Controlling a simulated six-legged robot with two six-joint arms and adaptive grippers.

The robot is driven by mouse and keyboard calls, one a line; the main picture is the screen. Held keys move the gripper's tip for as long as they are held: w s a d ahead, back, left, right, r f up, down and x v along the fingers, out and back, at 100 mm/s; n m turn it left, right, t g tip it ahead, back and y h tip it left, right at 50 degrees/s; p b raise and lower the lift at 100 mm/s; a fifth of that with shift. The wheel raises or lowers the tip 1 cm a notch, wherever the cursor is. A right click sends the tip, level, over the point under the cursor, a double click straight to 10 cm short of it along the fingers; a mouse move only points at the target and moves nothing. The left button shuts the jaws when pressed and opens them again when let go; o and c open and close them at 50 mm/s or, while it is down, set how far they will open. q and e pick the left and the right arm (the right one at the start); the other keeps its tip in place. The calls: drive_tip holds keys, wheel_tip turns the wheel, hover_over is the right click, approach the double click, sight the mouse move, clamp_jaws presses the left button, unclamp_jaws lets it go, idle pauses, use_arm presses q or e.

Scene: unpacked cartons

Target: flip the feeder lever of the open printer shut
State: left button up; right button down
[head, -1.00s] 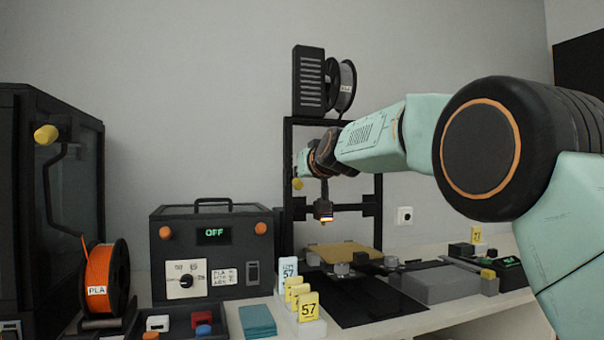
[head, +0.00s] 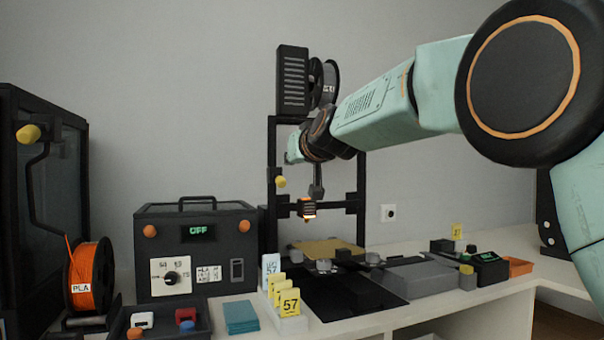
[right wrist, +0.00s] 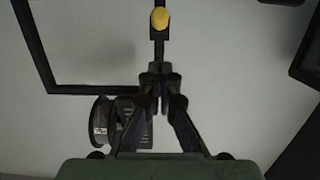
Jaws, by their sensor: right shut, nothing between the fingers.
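In the right wrist view, which looks upside down, the yellow knob (right wrist: 160,18) sits on a dark rod just beyond my right gripper (right wrist: 160,75). That gripper is shut and empty, lined up with the rod; I cannot tell whether it touches. My left gripper is not in view.
A spool (head: 328,82) and a black box (head: 292,80) top the frame. A dark cabinet (head: 15,220) stands left, beside an orange spool (head: 88,275) and a control box (head: 196,245). Yellow number tags (head: 289,302) stand in front. A grey block (head: 420,278) lies right of the bed.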

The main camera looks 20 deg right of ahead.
drive_tip(key=s+b, duration=0.1)
drive_tip(key=s, duration=0.1)
drive_tip(key=s+b, duration=0.1)
drive_tip(key=s, duration=0.1)
drive_tip(key=s+f+b, duration=0.1)
drive_tip(key=shift+s+d, duration=0.1)
drive_tip(key=shift+s, duration=0.3)
